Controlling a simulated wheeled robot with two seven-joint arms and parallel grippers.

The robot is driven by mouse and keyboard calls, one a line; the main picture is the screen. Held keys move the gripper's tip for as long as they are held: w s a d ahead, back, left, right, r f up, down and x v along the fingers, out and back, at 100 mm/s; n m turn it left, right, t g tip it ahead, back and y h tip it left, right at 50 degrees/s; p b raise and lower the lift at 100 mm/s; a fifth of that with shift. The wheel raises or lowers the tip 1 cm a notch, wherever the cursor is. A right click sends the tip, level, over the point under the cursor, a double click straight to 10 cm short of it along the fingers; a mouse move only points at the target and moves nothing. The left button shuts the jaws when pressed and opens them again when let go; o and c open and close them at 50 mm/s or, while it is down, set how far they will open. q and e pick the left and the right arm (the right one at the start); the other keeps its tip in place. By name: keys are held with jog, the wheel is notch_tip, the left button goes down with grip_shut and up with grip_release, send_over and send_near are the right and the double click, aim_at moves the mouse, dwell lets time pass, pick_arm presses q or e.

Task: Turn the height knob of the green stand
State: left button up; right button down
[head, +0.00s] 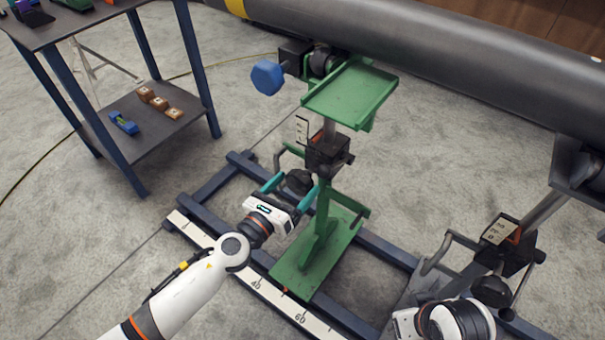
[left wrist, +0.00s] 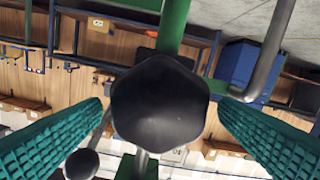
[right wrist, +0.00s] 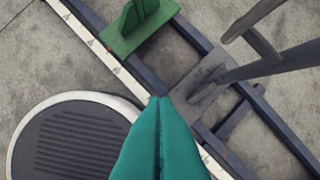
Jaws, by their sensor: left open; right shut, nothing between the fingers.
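The green stand (head: 322,222) stands on the rail frame, with a green tray on top under the pipe. Its black height knob (head: 298,182) faces the left side of its column. My left gripper (head: 290,188) is open, with its teal fingers on either side of the knob. In the left wrist view the knob (left wrist: 160,102) is large and centred between the two fingers, with gaps on both sides. My right gripper (right wrist: 160,110) is shut and empty, above the floor near the rail; its fingertips are out of the head view.
A ruler strip (head: 255,282) lies along the front rail. A table (head: 150,130) with small objects stands at left.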

aim_at(296, 186)
pick_arm(q)
jog(key=shift+x, duration=2.05)
jog(key=c, duration=1)
jog(key=shift+n, duration=0.3)
